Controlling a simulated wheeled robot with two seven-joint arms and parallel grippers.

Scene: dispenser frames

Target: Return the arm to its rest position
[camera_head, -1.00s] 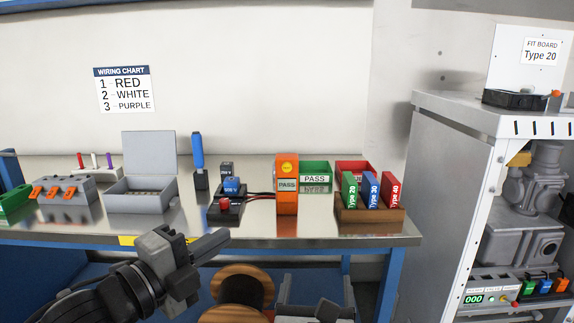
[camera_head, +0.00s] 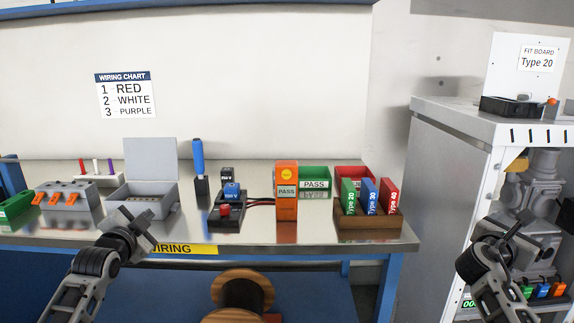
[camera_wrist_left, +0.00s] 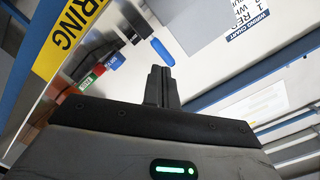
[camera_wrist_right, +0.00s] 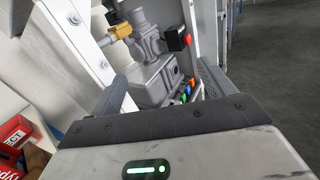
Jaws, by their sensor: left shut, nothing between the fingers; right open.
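My left gripper (camera_head: 146,226) is shut and empty. In the head view it is in front of the bench's front edge, near the open grey box (camera_head: 140,200). In the left wrist view its fingers (camera_wrist_left: 161,86) are together, with the bench behind them. My right gripper (camera_head: 512,232) shows at the right of the head view, in front of the grey cabinet (camera_head: 450,150). In the right wrist view its two fingers (camera_wrist_right: 121,92) stand apart with nothing between them; the cabinet's grey machine (camera_wrist_right: 155,75) is behind.
The bench (camera_head: 270,232) holds a grey terminal block (camera_head: 68,196), a blue-handled tool (camera_head: 198,158), a meter (camera_head: 230,205), an orange tester (camera_head: 287,205) and a wooden holder (camera_head: 368,219) with coloured Type blocks. A wooden spool (camera_head: 240,290) is below. The space before the bench's middle is clear.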

